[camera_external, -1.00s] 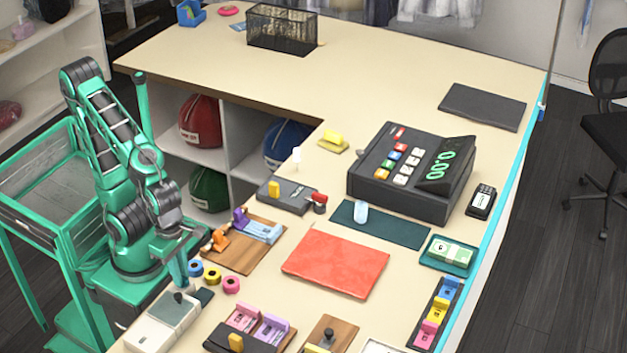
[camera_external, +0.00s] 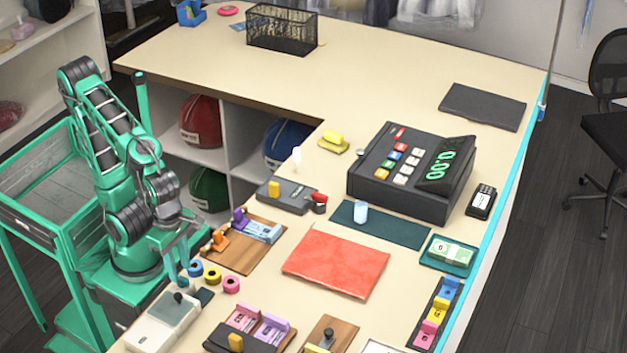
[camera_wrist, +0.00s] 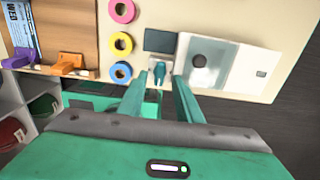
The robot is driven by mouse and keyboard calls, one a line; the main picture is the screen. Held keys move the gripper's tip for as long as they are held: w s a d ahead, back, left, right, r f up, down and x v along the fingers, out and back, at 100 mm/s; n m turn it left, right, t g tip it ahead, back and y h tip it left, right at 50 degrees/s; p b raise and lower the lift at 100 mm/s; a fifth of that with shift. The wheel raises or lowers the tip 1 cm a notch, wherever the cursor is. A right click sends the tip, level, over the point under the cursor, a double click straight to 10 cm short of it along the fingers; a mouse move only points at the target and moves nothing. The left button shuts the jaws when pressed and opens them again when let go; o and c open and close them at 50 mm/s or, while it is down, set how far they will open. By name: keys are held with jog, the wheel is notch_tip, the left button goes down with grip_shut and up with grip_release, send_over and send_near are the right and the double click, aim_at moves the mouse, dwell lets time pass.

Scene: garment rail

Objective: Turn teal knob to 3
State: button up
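A small teal knob (camera_wrist: 160,72) shows in the wrist view, between the two fingers of my gripper (camera_wrist: 160,84). Gaps show on both sides of it, so the fingers are open and not closed on it. A small dark teal plate (camera_wrist: 160,40) lies just beyond the knob. In the external view my gripper (camera_external: 182,272) points down at the near left counter edge, beside the dark teal plate (camera_external: 205,297). There the knob cannot be made out apart from the gripper. No number marks on the knob can be read.
A pale device with a black knob (camera_external: 178,297) stands close by; it also shows in the wrist view (camera_wrist: 198,60). Blue, yellow and pink rings (camera_external: 213,276) lie beside the gripper. A wooden board (camera_external: 235,255) with clips is behind them. A red mat (camera_external: 335,262) lies farther right.

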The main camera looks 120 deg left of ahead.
aim_at(182, 277)
notch_tip(182, 277, up, 8)
dwell(0.4)
dwell(0.4)
jog(key=s+f+n, duration=0.7)
jog(key=n, duration=0.7)
jog(key=s+f+n, duration=0.6)
jog(key=f+n, duration=0.1)
jog(key=n, duration=0.8)
jog(key=shift+s+n, duration=0.3)
jog(key=shift+s, duration=0.05)
jog(key=shift+a, duration=0.1)
